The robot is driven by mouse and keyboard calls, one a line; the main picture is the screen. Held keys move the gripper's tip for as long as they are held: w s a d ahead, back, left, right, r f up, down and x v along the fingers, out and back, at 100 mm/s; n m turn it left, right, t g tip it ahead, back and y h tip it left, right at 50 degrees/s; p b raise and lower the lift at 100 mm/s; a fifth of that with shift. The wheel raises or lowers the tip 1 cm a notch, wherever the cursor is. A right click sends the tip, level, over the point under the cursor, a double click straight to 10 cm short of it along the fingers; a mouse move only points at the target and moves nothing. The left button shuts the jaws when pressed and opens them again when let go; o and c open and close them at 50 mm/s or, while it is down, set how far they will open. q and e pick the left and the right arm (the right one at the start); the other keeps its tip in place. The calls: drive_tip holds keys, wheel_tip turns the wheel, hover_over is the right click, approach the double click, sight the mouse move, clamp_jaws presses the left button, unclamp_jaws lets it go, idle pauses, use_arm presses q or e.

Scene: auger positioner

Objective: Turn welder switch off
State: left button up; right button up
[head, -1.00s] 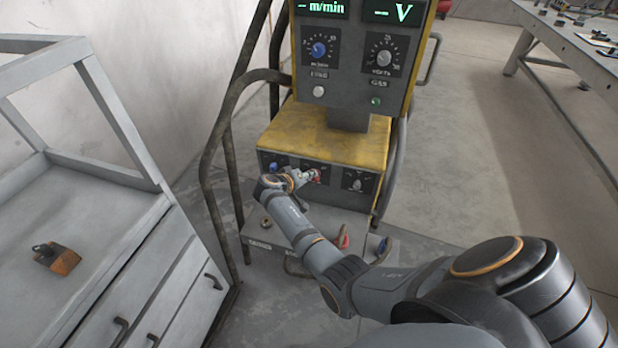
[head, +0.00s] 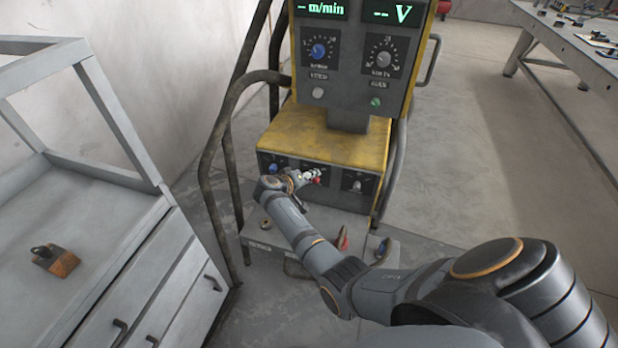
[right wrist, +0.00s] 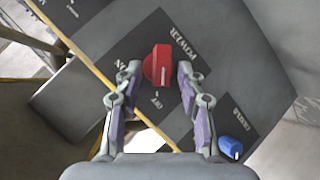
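The red power switch (right wrist: 158,66) sits on a dark panel plate with POWER, ON and OFF lettering in the right wrist view. It also shows partly, as a bit of red, at the lower front of the welder (head: 330,140) in the head view. My right gripper (right wrist: 160,72) is open, with one finger on each side of the red switch and small visible gaps to it. In the head view my right gripper (head: 308,177) is at the lower panel and hides part of it. My left gripper is out of view.
A blue knob (right wrist: 230,147) is beside the switch plate, and a grey knob (head: 357,185) is to the right on the lower panel. Dark tube rails (head: 213,165) flank the welder. A grey cabinet (head: 120,245) stands at left, a table (head: 580,60) at upper right.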

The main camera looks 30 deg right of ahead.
wheel_tip(320, 180, up, 10)
idle(0.3)
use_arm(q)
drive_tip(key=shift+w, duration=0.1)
use_arm(e)
drive_tip(key=shift+f, duration=0.1)
